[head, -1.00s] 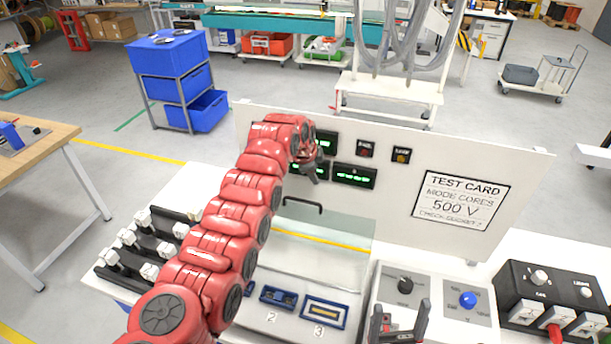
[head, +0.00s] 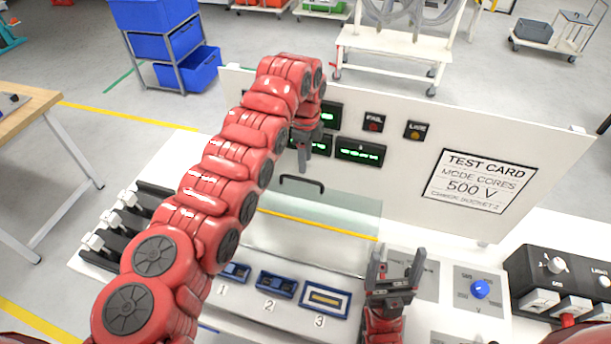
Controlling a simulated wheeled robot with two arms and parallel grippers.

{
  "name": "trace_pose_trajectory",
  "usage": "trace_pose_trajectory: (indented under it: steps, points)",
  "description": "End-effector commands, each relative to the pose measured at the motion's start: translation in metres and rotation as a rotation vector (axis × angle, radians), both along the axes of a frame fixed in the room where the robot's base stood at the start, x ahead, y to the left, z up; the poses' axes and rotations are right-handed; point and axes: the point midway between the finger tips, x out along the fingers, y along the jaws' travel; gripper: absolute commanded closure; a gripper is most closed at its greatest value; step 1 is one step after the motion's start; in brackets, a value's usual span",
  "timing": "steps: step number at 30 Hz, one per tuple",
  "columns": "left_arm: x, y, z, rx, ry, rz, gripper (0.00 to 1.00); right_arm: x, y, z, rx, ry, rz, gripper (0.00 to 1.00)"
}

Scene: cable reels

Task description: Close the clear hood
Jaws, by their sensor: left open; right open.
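The clear hood (head: 345,215) is a see-through panel with a yellow stripe and a black handle (head: 302,182) at its upper edge. It stands raised behind the numbered sockets 1, 2 and 3 (head: 325,299). My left gripper (head: 304,168) points down just above and behind the handle, open and apparently not holding it; my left arm covers the hood's left part. My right gripper (head: 398,262) is open and empty, pointing up over the bench right of the sockets, near the hood's lower right corner.
A white back panel (head: 400,200) with green displays, lamps and a test card (head: 478,185) rises behind the hood. A control box with a blue knob (head: 480,289) and a black switch box (head: 560,268) stand at right. White-clipped black blocks (head: 112,222) lie at left.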

Motion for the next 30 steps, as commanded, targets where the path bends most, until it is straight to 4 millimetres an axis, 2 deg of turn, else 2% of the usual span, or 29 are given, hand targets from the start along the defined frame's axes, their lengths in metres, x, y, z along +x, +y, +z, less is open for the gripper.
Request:
trace_pose_trajectory:
  steps: [3,9,15,21,23,29,30]
  points:
    - [0.0,-0.001,-0.025,0.0,0.002,-0.001,0.56,0.0,0.0,0.004,0.0,0.0,0.0,0.2]
    - [0.002,-0.001,-0.054,-0.002,-0.005,0.001,0.56,0.0,0.0,0.001,0.0,0.0,0.0,0.2]
    - [0.002,-0.001,-0.063,-0.001,-0.005,0.0,0.56,0.0,0.0,0.001,0.0,0.0,0.0,0.2]
    - [0.002,-0.001,-0.063,-0.001,-0.005,0.0,0.56,0.0,0.0,0.001,0.0,0.0,0.0,0.2]
    - [0.002,-0.001,-0.063,-0.001,-0.005,0.0,0.63,0.0,0.0,0.001,0.0,0.0,0.0,0.2]
    - [0.002,-0.001,-0.063,0.0,-0.004,0.0,0.99,0.0,0.0,0.001,0.0,0.0,0.0,0.2]
    - [0.002,-0.001,-0.063,-0.001,-0.004,0.0,1.0,0.0,0.0,0.001,0.0,0.0,0.0,0.2]
